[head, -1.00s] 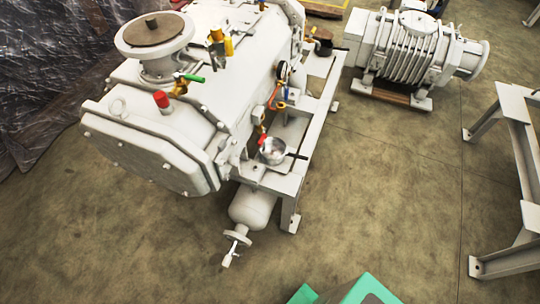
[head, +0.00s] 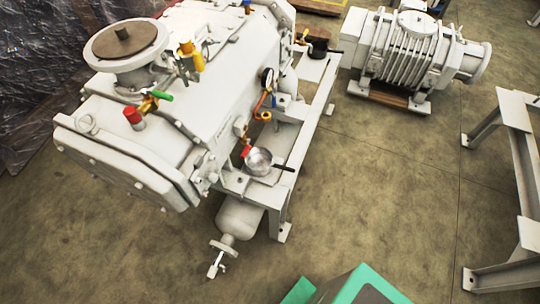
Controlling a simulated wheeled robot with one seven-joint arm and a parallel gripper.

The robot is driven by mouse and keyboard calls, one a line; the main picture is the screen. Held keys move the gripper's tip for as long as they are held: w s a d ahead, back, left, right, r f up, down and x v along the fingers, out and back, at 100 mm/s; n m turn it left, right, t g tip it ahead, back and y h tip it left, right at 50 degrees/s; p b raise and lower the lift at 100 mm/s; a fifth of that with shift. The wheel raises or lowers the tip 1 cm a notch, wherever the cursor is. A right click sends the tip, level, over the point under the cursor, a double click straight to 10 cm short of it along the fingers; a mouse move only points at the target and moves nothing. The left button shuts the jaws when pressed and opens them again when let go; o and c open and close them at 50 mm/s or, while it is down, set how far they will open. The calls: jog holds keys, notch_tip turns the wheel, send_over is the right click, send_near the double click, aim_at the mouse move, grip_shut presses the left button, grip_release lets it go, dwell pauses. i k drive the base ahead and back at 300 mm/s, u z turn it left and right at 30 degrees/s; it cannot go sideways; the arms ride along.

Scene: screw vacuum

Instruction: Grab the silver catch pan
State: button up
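The silver catch pan (head: 259,161) is a small round metal pan with a dark handle pointing right. It sits on the frame ledge at the right side of the large white vacuum pump (head: 215,80). A red-handled valve (head: 246,151) is just beside it at its upper left. My gripper is not in the head view.
A white cylinder with a valve (head: 238,218) hangs below the pump's front. A ribbed white machine (head: 405,50) stands at the back right, and a grey metal stand (head: 520,170) at the right edge. A green-edged object (head: 355,288) is at the bottom. The floor between is clear.

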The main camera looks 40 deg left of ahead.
aim_at(259, 163)
jog(key=z, duration=0.05)
jog(key=i, duration=1.15)
jog(key=u, duration=2)
